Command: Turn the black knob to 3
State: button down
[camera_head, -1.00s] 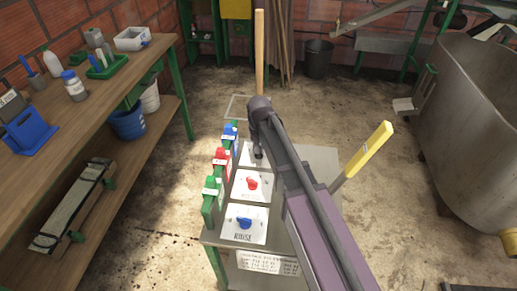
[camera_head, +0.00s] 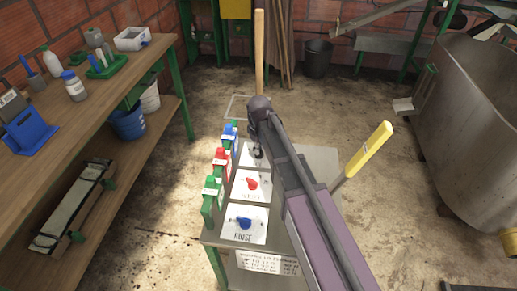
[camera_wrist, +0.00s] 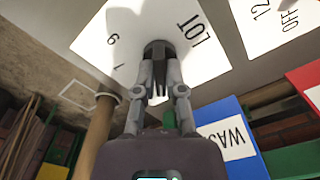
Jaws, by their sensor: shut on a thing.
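My gripper (camera_wrist: 158,88) is shut on the knob, one finger on each side. In the head view my gripper (camera_head: 258,151) is over the farthest white plate (camera_head: 246,153) on the panel and hides most of the knob. The knob's pointer and the figure 3 cannot be made out.
A red knob (camera_head: 252,184) and a blue knob (camera_head: 244,223) sit on nearer plates. Blue, red and green tags (camera_head: 211,190) line the panel's left edge. A yellow handle (camera_head: 367,150) rises on the right, and a wooden pole (camera_head: 259,55) stands behind.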

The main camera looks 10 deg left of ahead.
jog(key=shift+n, duration=0.6)
jog(key=c, duration=0.7)
grip_release()
